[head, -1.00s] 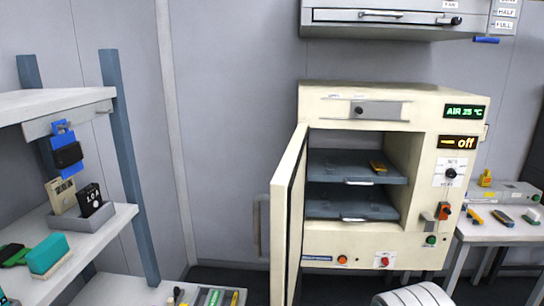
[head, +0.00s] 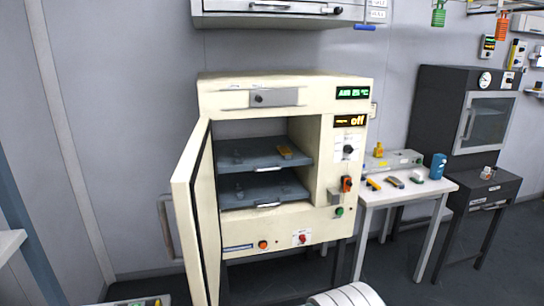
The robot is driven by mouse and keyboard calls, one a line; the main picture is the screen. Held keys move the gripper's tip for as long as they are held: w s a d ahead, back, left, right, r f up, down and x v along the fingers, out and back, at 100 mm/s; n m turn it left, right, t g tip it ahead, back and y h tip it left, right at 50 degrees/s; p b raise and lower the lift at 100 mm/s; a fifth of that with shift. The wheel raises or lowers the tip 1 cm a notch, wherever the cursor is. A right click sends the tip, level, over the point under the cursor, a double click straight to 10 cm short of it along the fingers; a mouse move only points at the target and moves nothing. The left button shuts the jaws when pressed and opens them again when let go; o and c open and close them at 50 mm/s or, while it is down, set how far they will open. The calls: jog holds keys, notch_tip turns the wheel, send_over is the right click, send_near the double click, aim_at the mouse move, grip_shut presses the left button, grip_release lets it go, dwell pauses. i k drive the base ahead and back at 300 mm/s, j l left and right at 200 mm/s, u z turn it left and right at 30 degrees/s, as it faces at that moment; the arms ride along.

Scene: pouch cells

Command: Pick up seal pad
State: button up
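I cannot tell for certain which object is the seal pad. Several small block-like items lie on the white side table (head: 437,187): a yellow-and-dark one (head: 373,184), a brown-grey one (head: 394,182) and a green-and-white one (head: 416,177). An orange-yellow piece (head: 285,152) lies on the upper shelf of the cream oven (head: 220,95). My gripper is not in view; only a white rounded part of my arm shows at the bottom edge.
The oven door (head: 190,215) stands open towards me, left of the chamber. A blue cup-like object (head: 438,166) stands on the side table. A dark cabinet oven (head: 440,110) is at the right. Floor shows between the table legs.

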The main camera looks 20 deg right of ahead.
aim_at(417, 178)
jog(key=z, duration=1.8)
jog(key=i+z, duration=0.15)
jog(key=i, duration=2.4)
jog(key=i+u, duration=0.35)
jog(key=i+l+u, duration=0.1)
jog(key=i+u, duration=0.25)
jog(key=i, duration=0.15)
jog(key=i+l+u, duration=0.35)
jog(key=i+j, duration=0.1)
